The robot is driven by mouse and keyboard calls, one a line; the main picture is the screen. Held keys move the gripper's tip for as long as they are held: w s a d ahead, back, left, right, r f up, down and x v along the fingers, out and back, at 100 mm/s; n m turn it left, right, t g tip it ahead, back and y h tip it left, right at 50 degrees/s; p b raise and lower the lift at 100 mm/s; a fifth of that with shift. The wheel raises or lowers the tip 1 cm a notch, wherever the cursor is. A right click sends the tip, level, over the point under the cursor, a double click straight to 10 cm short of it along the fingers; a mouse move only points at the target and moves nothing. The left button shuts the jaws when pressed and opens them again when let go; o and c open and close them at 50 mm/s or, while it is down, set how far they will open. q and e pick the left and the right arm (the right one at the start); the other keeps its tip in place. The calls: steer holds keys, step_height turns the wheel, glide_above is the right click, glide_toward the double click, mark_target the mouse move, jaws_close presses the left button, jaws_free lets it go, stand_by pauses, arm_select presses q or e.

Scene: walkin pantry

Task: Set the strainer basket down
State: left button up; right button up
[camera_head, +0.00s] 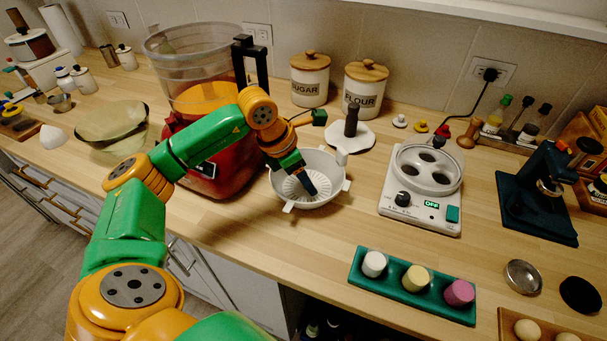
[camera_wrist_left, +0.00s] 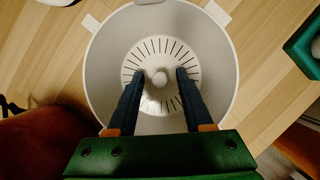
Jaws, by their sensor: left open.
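The strainer basket (camera_head: 325,196) is a white round bowl with small tabs on its rim. It appears to stand upright on the wooden counter, just right of the red machine. In the left wrist view the basket (camera_wrist_left: 215,55) shows a slotted floor and a small central knob (camera_wrist_left: 160,78). My left gripper (camera_head: 308,188) reaches down into the basket. In the wrist view its open fingers (camera_wrist_left: 160,75) lie on either side of the knob, with gaps between. My right gripper is not in view.
The red machine (camera_head: 222,165) with a clear bowl (camera_head: 190,55) stands close left of the basket. A green tray (camera_head: 445,308) with three coloured pieces lies at the front. Sugar (camera_head: 310,88) and flour (camera_head: 362,95) canisters stand behind.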

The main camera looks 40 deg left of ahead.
arm_select(q)
steer(key=v, duration=1.2)
steer(key=shift+a+r, duration=0.1)
steer(key=shift+r, duration=0.05)
